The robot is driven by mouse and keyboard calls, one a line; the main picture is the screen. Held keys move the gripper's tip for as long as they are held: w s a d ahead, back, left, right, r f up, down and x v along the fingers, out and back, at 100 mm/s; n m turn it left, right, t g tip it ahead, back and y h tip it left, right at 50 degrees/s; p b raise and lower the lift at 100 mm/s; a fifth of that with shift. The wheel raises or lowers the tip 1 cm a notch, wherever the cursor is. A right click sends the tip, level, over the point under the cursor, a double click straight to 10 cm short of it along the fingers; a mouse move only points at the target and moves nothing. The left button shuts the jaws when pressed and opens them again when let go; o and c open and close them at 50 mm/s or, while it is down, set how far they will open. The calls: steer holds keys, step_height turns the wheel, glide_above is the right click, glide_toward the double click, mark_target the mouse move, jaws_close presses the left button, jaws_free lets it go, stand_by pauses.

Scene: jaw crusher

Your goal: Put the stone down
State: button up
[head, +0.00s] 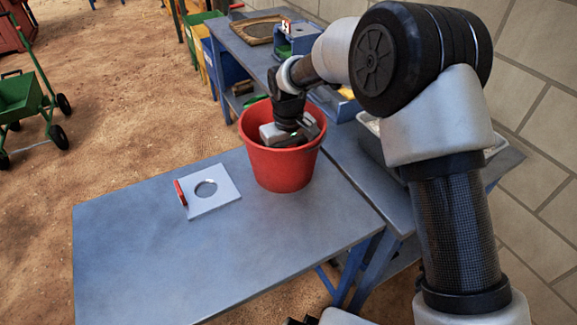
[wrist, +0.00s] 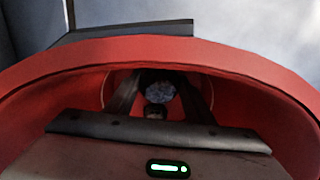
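A red bucket (head: 280,168) stands upright on the blue-grey table. My gripper (head: 286,134) points down into the bucket's mouth, and the bucket's front wall hides its fingertips in the head view. In the wrist view the red rim (wrist: 160,48) arches across the picture. Between my dark fingertips (wrist: 159,88) is a small grey-blue speckled stone (wrist: 158,92). The fingers appear to close on its two sides. The stone is inside the bucket's outline; its height above the bottom cannot be told. The head view does not show the stone.
A pale square plate (head: 222,203) with a round hole and red handle lies left of the bucket on the table (head: 150,245). The front of the table is clear. Another table with a sieve (head: 258,30) and blue device stands behind. A wall is at right.

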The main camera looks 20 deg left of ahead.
steer(key=o, duration=0.4)
steer(key=shift+r, duration=0.1)
step_height(320, 180, up, 12)
steer(key=shift+r+p, duration=0.1)
steer(key=shift+p, duration=1)
